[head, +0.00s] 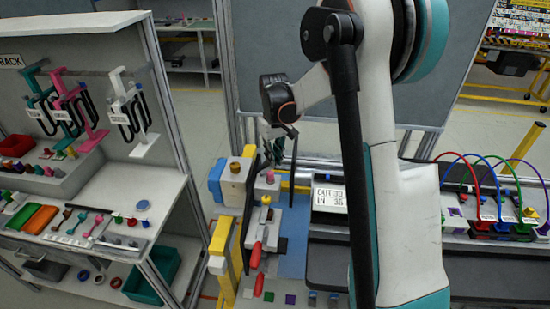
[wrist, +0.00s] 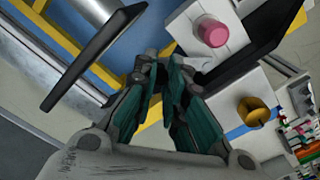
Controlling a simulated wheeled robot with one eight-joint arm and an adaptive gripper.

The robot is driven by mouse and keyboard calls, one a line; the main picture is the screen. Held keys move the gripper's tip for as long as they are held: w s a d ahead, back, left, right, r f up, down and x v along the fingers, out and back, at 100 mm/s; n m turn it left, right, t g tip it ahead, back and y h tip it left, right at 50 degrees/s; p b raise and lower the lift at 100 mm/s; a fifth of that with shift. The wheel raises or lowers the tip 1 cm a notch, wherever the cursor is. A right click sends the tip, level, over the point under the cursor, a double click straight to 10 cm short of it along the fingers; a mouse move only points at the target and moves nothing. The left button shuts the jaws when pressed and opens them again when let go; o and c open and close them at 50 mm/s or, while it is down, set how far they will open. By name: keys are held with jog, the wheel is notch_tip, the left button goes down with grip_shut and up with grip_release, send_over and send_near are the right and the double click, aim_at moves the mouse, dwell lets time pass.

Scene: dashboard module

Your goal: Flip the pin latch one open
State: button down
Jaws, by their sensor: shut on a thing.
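My gripper (wrist: 168,64) points at the dashboard module, its teal fingers closed together at the tips on a small part, apparently of the pin latch, mostly hidden between them. In the head view my gripper (head: 270,150) is over the left end of the module, and its tips are hard to make out. A grey-white block with a pink knob (wrist: 212,32) is just right of the fingertips; the pink knob also shows in the head view (head: 270,177). A long black bar (wrist: 92,60) stands left of the fingers, apart from them.
A gold knob (wrist: 254,110) is at the right in the wrist view. Red handles (head: 256,256) are at the module's front. A labelled panel (head: 329,198) lies right of the gripper, behind my arm. A shelf unit with tools (head: 90,225) stands at the left.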

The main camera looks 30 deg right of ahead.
jog(key=shift+w, duration=0.1)
dwell(0.3)
jog(key=c, duration=1.6)
grip_release()
jog(key=shift+r, duration=0.15)
notch_tip(320, 180, up, 12)
jog(key=shift+f, duration=0.1)
